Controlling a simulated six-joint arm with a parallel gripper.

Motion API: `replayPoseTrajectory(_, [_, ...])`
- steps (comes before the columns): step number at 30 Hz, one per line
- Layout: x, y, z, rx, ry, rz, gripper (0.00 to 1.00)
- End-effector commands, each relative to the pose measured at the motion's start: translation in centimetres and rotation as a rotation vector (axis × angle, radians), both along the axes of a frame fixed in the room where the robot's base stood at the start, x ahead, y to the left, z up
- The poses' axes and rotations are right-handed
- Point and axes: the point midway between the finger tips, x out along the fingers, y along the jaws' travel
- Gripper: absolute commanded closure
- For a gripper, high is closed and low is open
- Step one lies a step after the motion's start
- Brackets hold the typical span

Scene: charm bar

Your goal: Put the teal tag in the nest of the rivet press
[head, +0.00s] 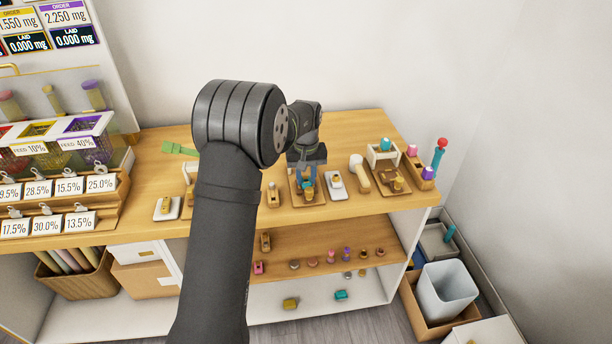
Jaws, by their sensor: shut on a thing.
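My gripper (308,180) points down over a small wooden tray (296,202) on the bench. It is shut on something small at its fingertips. A bit of teal shows there, consistent with the teal tag, but its outline is too small and partly hidden to be sure. A brass-coloured fitting is close below the fingertips; I cannot tell whether they touch. A white arch-shaped stand with a teal top (384,144) is to the right, near a brass piece (395,184) on another wooden tray. I cannot tell for certain which fixture is the rivet press or see its nest.
A white pad (335,186) and a wooden-handled tool (358,175) stand just right of my gripper. A small wooden block (273,197) is to its left. My arm hides part of the bench.

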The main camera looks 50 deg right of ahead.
Motion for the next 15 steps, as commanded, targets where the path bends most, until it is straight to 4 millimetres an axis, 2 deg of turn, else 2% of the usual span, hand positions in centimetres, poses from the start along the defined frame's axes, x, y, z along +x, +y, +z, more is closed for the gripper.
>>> replayPoseTrajectory(10, [0.00, 0.00, -0.20, 0.000, 0.000, 0.000, 0.90])
replayPoseTrajectory(11, [0.00, 0.00, -0.20, 0.000, 0.000, 0.000, 0.69])
replayPoseTrajectory(14, [0.00, 0.00, -0.19, 0.000, 0.000, 0.000, 0.50])
replayPoseTrajectory(15, [0.00, 0.00, -0.19, 0.000, 0.000, 0.000, 0.48])
